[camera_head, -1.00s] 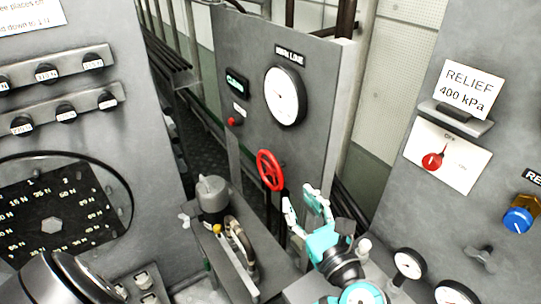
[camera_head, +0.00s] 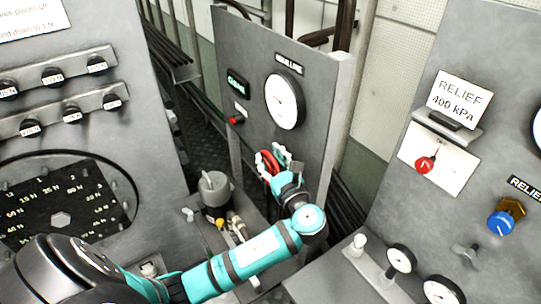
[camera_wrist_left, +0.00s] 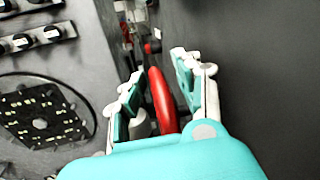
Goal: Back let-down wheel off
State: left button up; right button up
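The red handwheel (camera_head: 266,164) stands out from the grey panel under the large dial, partly hidden by my left gripper (camera_head: 277,158). In the left wrist view the wheel's rim (camera_wrist_left: 162,98) rises between the two fingers of my left gripper (camera_wrist_left: 160,88). The fingers are spread, with visible gaps on both sides of the rim, so the gripper is open around it. The rest of the wheel is hidden behind the gripper body. My right gripper is not in view.
The large dial (camera_head: 285,99) is above the wheel, with a small red button (camera_head: 237,119) to its left. A grey cylinder fitting (camera_head: 214,190) stands below left. Small gauges (camera_head: 401,258) and the relief panel (camera_head: 455,150) lie to the right.

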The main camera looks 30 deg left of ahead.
pick_arm(q)
jog(key=c, duration=0.4)
jog(key=shift+s+a+r, duration=0.1)
jog(key=shift+s, duration=0.05)
grip_shut()
